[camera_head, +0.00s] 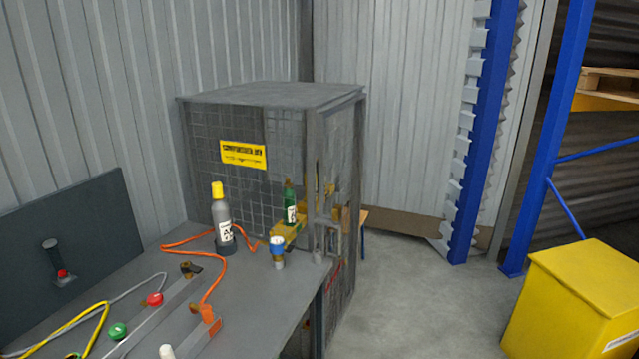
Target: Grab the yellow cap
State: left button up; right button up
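The yellow cap (217,190) sits on top of a grey bottle (222,219) with a white label. The bottle stands upright on the grey bench (262,308), in front of the mesh cage. Neither of my grippers shows in the head view, and nothing is touching the cap.
An orange hose (226,276) curls around the bottle's foot. A green bottle (290,205) and a blue-topped fitting (277,252) are to its right. The mesh cage (275,130) stands behind. Red (154,299) and green (117,331) knobs and a yellow cable (98,322) lie nearer.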

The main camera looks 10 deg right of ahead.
aim_at(217, 188)
jog(key=u, duration=0.6)
jog(key=i+l+u, duration=0.1)
jog(key=u, duration=0.35)
jog(key=l+u, duration=0.55)
jog(key=u, duration=0.3)
jog(key=l+u, duration=0.5)
jog(key=u, duration=0.35)
